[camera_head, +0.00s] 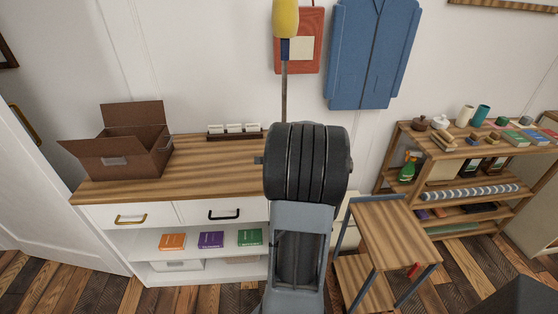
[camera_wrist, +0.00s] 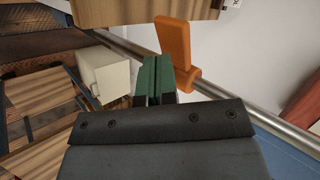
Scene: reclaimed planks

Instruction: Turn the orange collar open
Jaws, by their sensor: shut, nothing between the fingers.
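The orange collar (camera_wrist: 188,77) shows in the wrist view around a metal pipe (camera_wrist: 222,92), with a flat orange lever (camera_wrist: 173,42) standing out from it toward the top. My gripper (camera_wrist: 160,66) has green fingers pressed together, with nothing between them. The fingertips lie just left of the lever and collar in the picture. I cannot tell whether they touch. Part of the collar is hidden behind the fingers. In the head view my arm covers the middle, and neither the collar nor my fingers show.
A pale box (camera_wrist: 104,74) lies left of the fingers, and a wooden piece (camera_wrist: 140,10) is above. The head view shows a wooden counter (camera_head: 213,177) with an open carton (camera_head: 128,150), and a small wooden stand (camera_head: 395,235).

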